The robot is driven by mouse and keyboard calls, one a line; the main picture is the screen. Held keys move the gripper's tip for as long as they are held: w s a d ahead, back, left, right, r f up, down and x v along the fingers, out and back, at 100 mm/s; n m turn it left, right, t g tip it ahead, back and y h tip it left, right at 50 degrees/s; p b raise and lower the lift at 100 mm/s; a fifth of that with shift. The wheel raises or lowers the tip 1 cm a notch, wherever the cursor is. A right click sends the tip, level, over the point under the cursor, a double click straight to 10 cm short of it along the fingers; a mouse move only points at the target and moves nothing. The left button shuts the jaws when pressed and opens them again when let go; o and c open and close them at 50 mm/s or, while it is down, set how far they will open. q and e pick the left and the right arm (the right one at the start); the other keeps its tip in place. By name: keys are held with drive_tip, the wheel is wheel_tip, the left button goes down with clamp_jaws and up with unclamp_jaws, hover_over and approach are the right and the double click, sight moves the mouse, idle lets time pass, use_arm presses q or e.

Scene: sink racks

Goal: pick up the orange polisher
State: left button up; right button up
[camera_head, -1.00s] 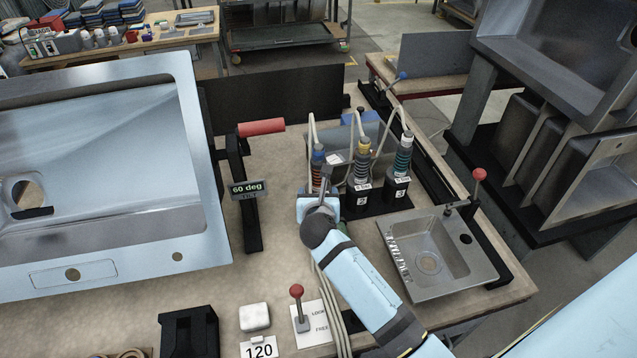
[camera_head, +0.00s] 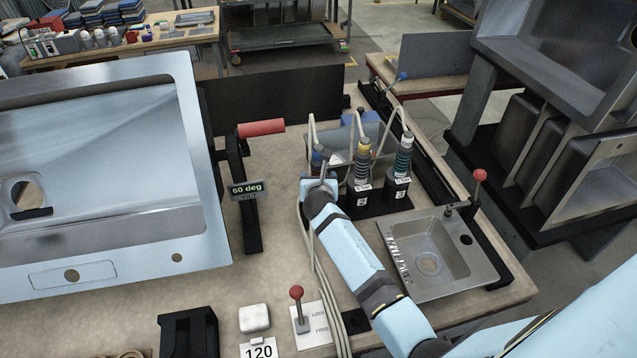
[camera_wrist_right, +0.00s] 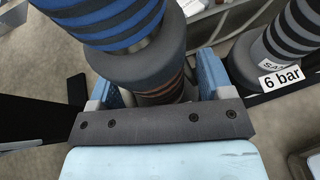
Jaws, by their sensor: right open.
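No polisher shows clearly as orange. My right gripper (camera_head: 322,172) is at the leftmost polisher (camera_head: 317,153) of the row and hides most of it in the head view. In the right wrist view this polisher (camera_wrist_right: 115,25) has a blue and black striped part, a dark grey collar and brownish bands lower down. The right gripper's open fingers (camera_wrist_right: 155,88) stand on either side of the part below the collar. Whether they touch it I cannot tell. A yellow-banded polisher (camera_head: 362,160) and a teal-banded one (camera_head: 402,155) stand to the right. My left gripper is not in view.
A small steel sink (camera_head: 415,268) lies right of my forearm. A large sink (camera_head: 110,220) fills the left, beside a red-handled tilt stand (camera_head: 262,128). A red-knobbed lever (camera_head: 297,295) and a white block (camera_head: 254,317) are in front. Hoses rise from the polishers.

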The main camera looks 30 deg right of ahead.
sight(319, 153)
drive_tip(key=shift+c, duration=0.4)
drive_tip(key=shift+r, duration=0.1)
drive_tip(key=c, duration=1.2)
wheel_tip(319, 153, up, 10)
drive_tip(key=shift+p, duration=0.5)
drive_tip(key=shift+r+p, duration=0.15)
drive_tip(key=shift+p, duration=0.45)
drive_tip(key=shift+f, duration=0.2)
